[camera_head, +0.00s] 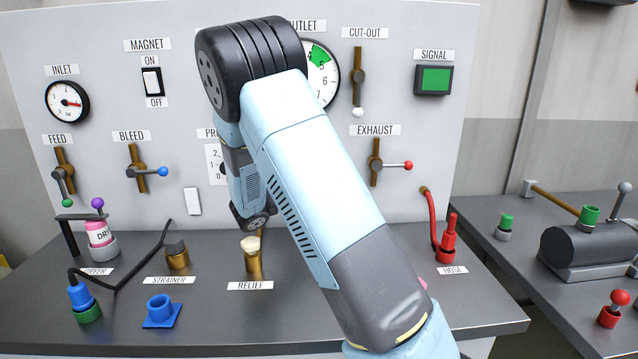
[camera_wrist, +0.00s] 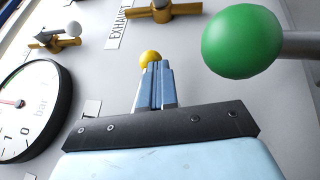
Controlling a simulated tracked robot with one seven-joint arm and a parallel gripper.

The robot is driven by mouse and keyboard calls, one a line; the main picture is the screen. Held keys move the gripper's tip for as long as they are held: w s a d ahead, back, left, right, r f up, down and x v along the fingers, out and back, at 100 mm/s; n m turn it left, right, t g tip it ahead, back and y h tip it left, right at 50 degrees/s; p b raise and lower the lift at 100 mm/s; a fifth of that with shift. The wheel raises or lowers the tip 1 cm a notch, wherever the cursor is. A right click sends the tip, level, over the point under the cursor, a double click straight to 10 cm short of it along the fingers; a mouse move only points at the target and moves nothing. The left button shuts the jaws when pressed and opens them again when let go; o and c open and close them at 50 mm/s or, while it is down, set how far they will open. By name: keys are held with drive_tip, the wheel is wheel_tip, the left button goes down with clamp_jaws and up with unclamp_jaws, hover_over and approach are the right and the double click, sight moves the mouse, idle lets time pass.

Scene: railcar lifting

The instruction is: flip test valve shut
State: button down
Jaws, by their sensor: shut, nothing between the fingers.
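No label reading TEST can be read, and my arm hides the middle of the panel in the head view. In the wrist view, my gripper (camera_wrist: 157,68) is shut and empty, its fingers pointing towards the panel. A yellow ball knob (camera_wrist: 150,57) shows just beyond the fingertips; I cannot tell whether they touch. A large green ball knob (camera_wrist: 242,40) on a grey rod is close to the camera, right of the fingers. I cannot tell which knob belongs to the test valve. In the head view my gripper is hidden behind my arm.
In the head view, the EXHAUST valve (camera_head: 376,163) with a red knob and the CUT-OUT valve (camera_head: 358,78) stand right of my arm. The brass relief fitting (camera_head: 253,262) stands on the bench left of it. A gauge (camera_wrist: 34,110) fills the wrist view's left side.

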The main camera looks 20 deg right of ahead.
idle(0.5)
drive_tip(key=v, duration=1.3)
drive_tip(key=shift+a, duration=0.4)
drive_tip(key=shift+s+f, duration=0.15)
drive_tip(key=shift+s, duration=0.05)
